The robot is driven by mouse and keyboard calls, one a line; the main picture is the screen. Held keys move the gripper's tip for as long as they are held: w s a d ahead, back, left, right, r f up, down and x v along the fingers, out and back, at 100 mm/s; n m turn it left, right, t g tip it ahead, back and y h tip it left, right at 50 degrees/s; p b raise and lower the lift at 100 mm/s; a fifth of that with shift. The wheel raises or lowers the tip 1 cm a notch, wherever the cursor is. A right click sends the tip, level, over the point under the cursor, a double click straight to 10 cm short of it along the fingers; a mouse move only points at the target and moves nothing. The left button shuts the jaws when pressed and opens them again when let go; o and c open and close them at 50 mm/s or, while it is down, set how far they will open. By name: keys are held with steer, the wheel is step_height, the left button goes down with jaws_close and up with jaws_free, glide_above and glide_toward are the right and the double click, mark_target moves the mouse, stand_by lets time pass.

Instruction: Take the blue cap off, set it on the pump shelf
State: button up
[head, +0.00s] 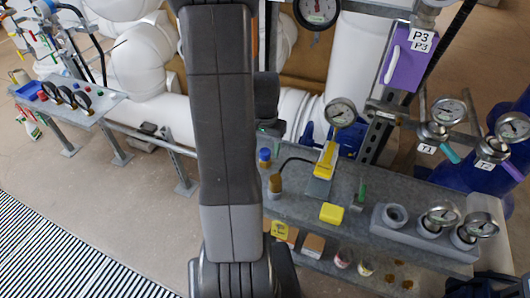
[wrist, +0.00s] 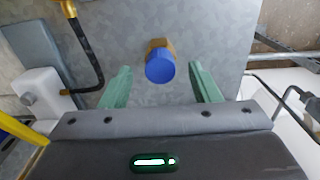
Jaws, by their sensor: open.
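The blue cap (wrist: 160,69) sits on a brass fitting (wrist: 159,46) in the wrist view, over a grey metal surface. In the head view the blue cap (head: 264,154) shows just right of my arm, near the back left of the grey shelf (head: 298,211). My gripper (wrist: 159,66) is open, with its two green fingers apart on either side of the cap. I see a gap between the cap and each finger. How far the fingertips are from the cap in depth is hard to tell. My arm hides part of the shelf in the head view.
A yellow box (head: 331,213), a yellow-handled tool (head: 325,160) and a grey block with gauges (head: 425,235) stand on the shelf. A black hose with a brass end (wrist: 69,9) is left of the cap. Bare shelf shows around the yellow box.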

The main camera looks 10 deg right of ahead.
mark_target(265, 151)
steer(key=shift+f, duration=0.75)
steer(key=c, duration=1)
steer(key=shift+r, duration=0.15)
step_height(265, 151, up, 18)
steer(key=shift+f+b, duration=0.1)
steer(key=shift+b, duration=0.2)
steer(key=shift+o, duration=0.3)
